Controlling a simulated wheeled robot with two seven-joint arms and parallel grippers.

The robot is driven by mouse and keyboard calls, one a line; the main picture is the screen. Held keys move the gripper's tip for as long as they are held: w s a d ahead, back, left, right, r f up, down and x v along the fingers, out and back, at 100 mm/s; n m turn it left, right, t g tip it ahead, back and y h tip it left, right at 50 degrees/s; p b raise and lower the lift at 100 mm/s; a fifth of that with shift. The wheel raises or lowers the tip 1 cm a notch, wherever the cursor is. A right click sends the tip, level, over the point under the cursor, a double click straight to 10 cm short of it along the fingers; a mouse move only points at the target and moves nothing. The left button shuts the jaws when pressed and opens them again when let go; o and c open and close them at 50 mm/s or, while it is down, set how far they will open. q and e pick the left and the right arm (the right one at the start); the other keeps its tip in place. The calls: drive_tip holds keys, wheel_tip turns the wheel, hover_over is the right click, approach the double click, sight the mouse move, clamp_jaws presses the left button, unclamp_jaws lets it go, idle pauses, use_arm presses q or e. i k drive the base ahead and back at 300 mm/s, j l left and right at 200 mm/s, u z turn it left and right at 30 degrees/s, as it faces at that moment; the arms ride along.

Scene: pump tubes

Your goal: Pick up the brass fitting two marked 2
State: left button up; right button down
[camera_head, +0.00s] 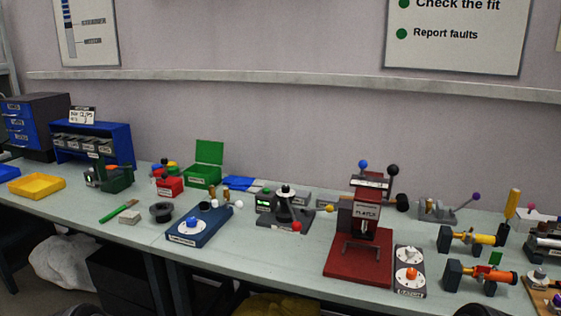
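Two small brass-brown upright pieces (219,192) stand behind the blue press-like base (200,225) left of the middle of the bench; they may be brass fittings. They are too small to read a mark 2 on either one. No other piece shows a readable 2. Neither of my grippers is in view.
The long pale bench (120,215) holds a yellow tray (37,186), a green open box (205,165), a red press (360,240), a grey box with an orange knob (410,272) and yellow (470,238) and orange (480,277) tube fixtures.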

sight(429, 202)
drive_tip(key=i+l, duration=0.15)
drive_tip(key=i, duration=0.4)
drive_tip(key=i+l, duration=0.1)
drive_tip(key=i, duration=0.45)
drive_tip(key=z, duration=2)
